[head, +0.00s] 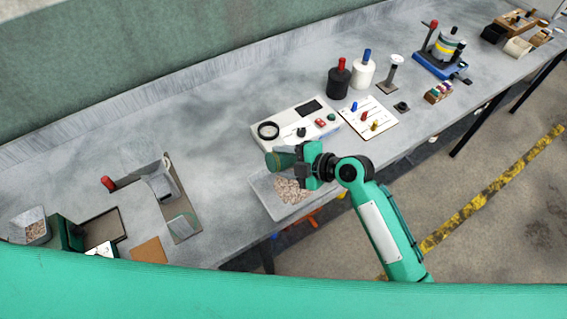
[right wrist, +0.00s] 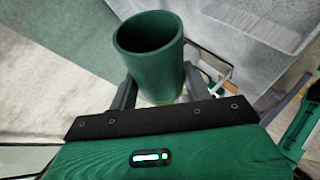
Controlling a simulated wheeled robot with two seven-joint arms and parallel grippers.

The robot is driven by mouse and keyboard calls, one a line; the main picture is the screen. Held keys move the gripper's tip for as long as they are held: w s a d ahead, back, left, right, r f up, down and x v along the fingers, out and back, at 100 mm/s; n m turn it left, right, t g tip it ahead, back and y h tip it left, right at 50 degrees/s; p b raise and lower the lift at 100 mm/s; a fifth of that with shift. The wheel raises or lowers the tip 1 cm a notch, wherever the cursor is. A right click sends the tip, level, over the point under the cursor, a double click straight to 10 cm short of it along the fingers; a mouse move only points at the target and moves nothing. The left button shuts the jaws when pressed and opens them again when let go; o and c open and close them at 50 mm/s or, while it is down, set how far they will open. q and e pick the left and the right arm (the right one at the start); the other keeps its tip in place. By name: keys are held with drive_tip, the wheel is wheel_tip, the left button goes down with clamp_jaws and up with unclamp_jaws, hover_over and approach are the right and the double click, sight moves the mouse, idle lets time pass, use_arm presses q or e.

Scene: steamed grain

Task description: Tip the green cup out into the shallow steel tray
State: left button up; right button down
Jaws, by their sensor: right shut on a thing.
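The green cup (head: 277,160) is held above the shallow steel tray (head: 262,192), tipped over sideways in the head view. In the right wrist view the cup (right wrist: 149,65) shows its round mouth and a dark green inside; no grain is visible in it. My right gripper (head: 300,164) is shut on the cup, with one finger on each side of it in the right wrist view (right wrist: 158,92). Pale brownish grain (head: 290,190) lies in the tray below the cup. The arm hides part of the tray's right side. My left gripper is not in view.
A white panel device (head: 290,122) with a black ring stands just behind the tray. A board with coloured pegs (head: 368,118) and two bottles stand to its right. A steel bin with grain (head: 35,230) is at far left. Bare bench lies left of the tray.

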sight(283, 157)
drive_tip(key=shift+r, duration=0.4)
drive_tip(key=shift+r+h+p, duration=0.15)
drive_tip(key=shift+h+p, duration=0.15)
drive_tip(key=shift+p, duration=0.1)
drive_tip(key=n+h+p, duration=0.1)
drive_tip(key=p, duration=0.1)
drive_tip(key=r+n+t+h+p, duration=0.1)
drive_tip(key=h+p, duration=0.1)
drive_tip(key=shift+n+p, duration=0.3)
drive_tip(key=shift+f+n+t+h+p, duration=0.2)
drive_tip(key=shift+n+t+h+p, duration=0.2)
drive_tip(key=shift+h+p, duration=0.2)
drive_tip(key=shift+r+h+p, duration=0.3)
drive_tip(key=shift+p, duration=0.35)
drive_tip(key=shift+f+n+t+h, duration=0.1)
drive_tip(key=shift+n+t+h, duration=0.4)
drive_tip(key=shift+n+h, duration=0.15)
drive_tip(key=shift+r+n+t+h, duration=0.25)
drive_tip(key=shift+n+t+h, duration=0.6)
drive_tip(key=shift+h, duration=0.2)
drive_tip(key=shift+r+n+t+h, duration=0.3)
drive_tip(key=shift+n+t+h, duration=0.7)
drive_tip(key=shift+t, duration=0.05)
drive_tip(key=shift+r+n+t+h, duration=0.25)
drive_tip(key=shift+n+t+h, duration=0.55)
drive_tip(key=shift+n+t, duration=0.1)
